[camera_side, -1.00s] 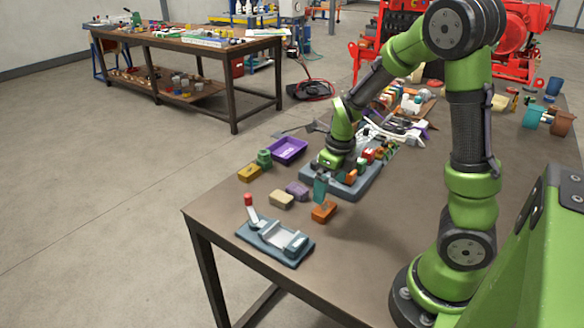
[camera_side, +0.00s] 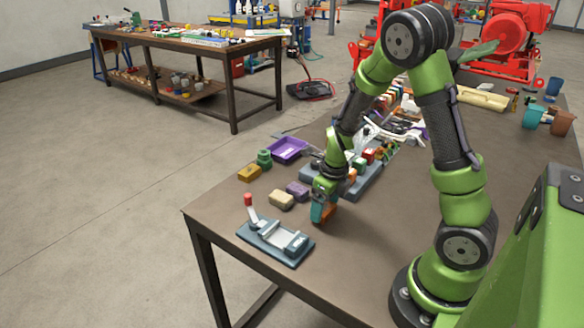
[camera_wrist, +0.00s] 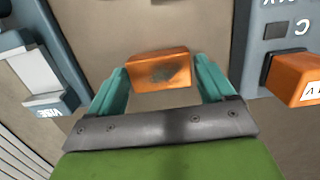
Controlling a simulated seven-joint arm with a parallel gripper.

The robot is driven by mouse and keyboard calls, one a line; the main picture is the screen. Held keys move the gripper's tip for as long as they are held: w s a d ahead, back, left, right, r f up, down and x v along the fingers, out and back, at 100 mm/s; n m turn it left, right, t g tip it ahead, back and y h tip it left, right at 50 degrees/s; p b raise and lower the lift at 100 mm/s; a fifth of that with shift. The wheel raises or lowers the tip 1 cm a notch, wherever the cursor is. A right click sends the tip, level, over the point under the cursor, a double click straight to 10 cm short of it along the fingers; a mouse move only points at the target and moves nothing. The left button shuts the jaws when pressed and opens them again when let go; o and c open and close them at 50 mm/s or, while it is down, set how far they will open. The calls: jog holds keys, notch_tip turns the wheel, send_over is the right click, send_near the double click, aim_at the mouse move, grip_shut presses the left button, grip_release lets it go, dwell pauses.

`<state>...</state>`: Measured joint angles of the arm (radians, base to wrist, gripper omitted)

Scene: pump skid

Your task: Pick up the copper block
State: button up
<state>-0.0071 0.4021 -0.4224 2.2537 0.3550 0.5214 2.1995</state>
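The copper block (camera_wrist: 160,68) is an orange-brown block lying on the table, seen in the wrist view between the tips of my two teal fingers. In the side view, a little of the copper block (camera_side: 331,211) shows beside the fingers, which hide most of it. My gripper (camera_wrist: 158,84) is open, with one finger at each side of the block. In the side view my gripper (camera_side: 319,214) points down at the block, low over the table. I cannot tell whether the fingers touch the block.
A grey vise (camera_side: 276,243) with a red-knobbed lever stands at the front left. A tan block (camera_side: 281,200) and a purple block (camera_side: 298,190) lie close by. A grey panel (camera_side: 362,184) with parts is behind; an orange block (camera_wrist: 297,77) shows on it at right.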

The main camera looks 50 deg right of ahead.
jog(key=c, duration=0.6)
jog(key=shift+r, duration=0.3)
notch_tip(320, 180, up, 9)
jog(key=w+a, duration=0.3)
jog(key=a, duration=1.2)
jog(key=shift+s+d+f, duration=0.1)
jog(key=shift+f, duration=2.1)
